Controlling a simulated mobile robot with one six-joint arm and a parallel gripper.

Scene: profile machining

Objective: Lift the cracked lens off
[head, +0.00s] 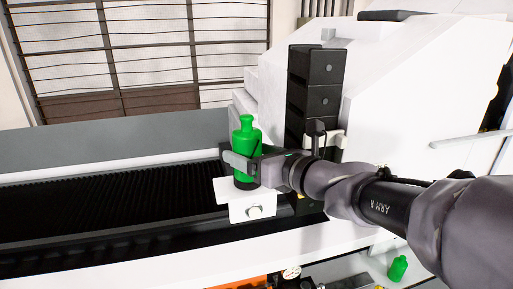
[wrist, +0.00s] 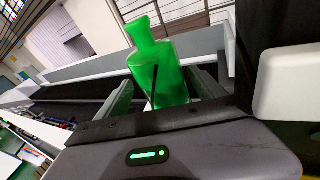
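The only lens-like candidate I see is a green bottle-shaped piece (head: 246,136), upright on a dark round base above a white bracket (head: 250,207). A thin dark line runs down its body in the wrist view (wrist: 165,82), perhaps the crack. My gripper (head: 243,163) is level with its lower body, with one finger in front of it in the head view. In the wrist view the piece stands between the two fingers (wrist: 160,88). The fingertips are close to its sides, but I cannot tell whether they touch it.
A white machine housing (head: 420,75) with a black stacked block (head: 315,85) stands close behind my arm. A long black ribbed bed (head: 110,210) stretches left, mostly clear. Another green bottle-shaped piece (head: 397,268) sits low at the right.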

